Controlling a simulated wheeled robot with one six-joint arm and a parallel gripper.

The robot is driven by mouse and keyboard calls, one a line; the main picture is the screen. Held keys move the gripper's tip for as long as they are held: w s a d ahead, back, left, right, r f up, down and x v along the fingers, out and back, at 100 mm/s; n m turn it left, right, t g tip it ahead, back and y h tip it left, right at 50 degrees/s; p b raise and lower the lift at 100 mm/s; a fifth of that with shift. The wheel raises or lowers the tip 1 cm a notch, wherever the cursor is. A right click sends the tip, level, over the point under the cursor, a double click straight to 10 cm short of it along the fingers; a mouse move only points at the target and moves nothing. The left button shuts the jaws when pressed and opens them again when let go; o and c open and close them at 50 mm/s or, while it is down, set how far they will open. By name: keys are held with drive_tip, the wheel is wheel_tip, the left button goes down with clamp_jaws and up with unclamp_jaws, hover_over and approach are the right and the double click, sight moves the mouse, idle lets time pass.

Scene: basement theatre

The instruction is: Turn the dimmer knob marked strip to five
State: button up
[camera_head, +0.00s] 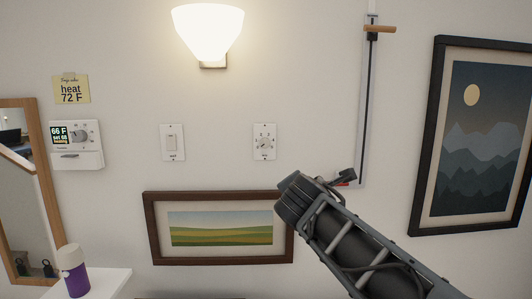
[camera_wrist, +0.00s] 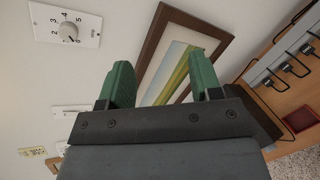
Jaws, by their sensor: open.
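The dimmer knob (camera_head: 264,143) is a small grey dial on a white wall plate, below and right of the lit lamp. It also shows at the upper left of the wrist view, where the knob (camera_wrist: 67,30) has numbers around it on its white plate (camera_wrist: 42,28). The plate's small label and the exact knob setting are hard to read. My gripper (camera_wrist: 162,82) has two green fingers spread apart with nothing held between them. It is apart from the knob. In the head view my arm's end is below and right of the plate, and the fingers are not clearly seen.
A white switch plate (camera_head: 172,142) is left of the dimmer. A thermostat (camera_head: 76,144) and yellow note (camera_head: 71,89) are further left. A framed landscape (camera_head: 220,228) hangs below. A vertical slider track (camera_head: 368,100) and mountain picture (camera_head: 477,135) are at right. The wall around the knob is clear.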

sight(265, 144)
drive_tip(key=w+a+r+n+t+y, duration=0.2)
drive_tip(key=w+a+r+n+t, duration=0.2)
drive_tip(key=a+r+n, duration=0.5)
drive_tip(key=shift+n, duration=0.7)
drive_tip(key=w+p, duration=0.1)
drive_tip(key=w, duration=0.3)
drive_tip(key=w+d+p, duration=0.1)
drive_tip(key=w, duration=0.2)
drive_tip(key=w+p, duration=0.1)
drive_tip(key=w, duration=0.3)
drive_tip(key=shift+w+d+f, duration=0.25)
drive_tip(key=shift+w, duration=0.05)
drive_tip(key=shift+w+f+p, duration=0.1)
drive_tip(key=shift+w+p, duration=0.35)
drive_tip(key=shift+w, duration=0.45)
drive_tip(key=c, duration=0.9)
